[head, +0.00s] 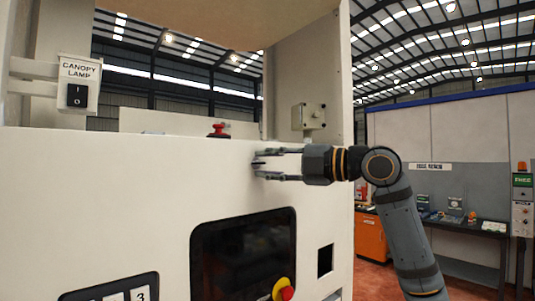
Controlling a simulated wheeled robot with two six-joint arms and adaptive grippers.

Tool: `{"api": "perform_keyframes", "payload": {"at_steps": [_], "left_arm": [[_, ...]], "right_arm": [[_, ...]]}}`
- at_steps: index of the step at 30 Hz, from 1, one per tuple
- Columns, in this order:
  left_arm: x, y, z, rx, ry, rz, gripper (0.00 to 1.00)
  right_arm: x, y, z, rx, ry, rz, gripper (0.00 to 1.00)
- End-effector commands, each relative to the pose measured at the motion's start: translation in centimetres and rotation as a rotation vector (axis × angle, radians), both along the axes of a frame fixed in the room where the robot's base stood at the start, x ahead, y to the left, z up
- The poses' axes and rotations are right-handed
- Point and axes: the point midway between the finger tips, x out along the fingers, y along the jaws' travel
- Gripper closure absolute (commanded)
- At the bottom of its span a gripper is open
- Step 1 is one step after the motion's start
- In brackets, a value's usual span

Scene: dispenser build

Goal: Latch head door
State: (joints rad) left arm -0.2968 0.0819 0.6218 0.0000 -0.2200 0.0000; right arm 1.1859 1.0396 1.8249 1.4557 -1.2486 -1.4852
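A large cream panel (130,190), which appears to be the head door, fills the left and middle of the head view. My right gripper (258,164) reaches in from the right, close to the panel's upper right part. Its two fingers are spread one above the other and point left. A small dark part shows between the fingertips; I cannot tell if it is the latch or if the fingers touch it. My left gripper is not in view.
The panel carries a dark screen (243,255), a red and yellow button (283,290) and a small square opening (325,261). A canopy lamp switch (77,95) hangs at upper left. A red knob (219,130) and a grey box (308,117) stand behind the panel. A bench (465,228) is far right.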

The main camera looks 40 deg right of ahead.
Motion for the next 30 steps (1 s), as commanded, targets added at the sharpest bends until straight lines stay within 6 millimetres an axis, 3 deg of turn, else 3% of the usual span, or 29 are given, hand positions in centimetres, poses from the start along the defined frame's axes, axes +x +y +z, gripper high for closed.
{"api": "perform_keyframes", "payload": {"at_steps": [3,9,16,30], "left_arm": [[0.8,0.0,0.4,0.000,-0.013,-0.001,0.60],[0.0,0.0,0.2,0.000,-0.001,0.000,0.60],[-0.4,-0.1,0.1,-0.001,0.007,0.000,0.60],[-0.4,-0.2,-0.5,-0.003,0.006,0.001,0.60]], "right_arm": [[0.4,0.2,0.0,-0.001,0.000,-0.001,0.71],[0.4,0.2,-0.1,0.000,0.000,-0.001,0.71],[0.4,0.2,-0.1,0.000,0.000,-0.001,1.00],[0.4,0.2,-0.4,0.042,0.004,-0.001,1.00]]}}
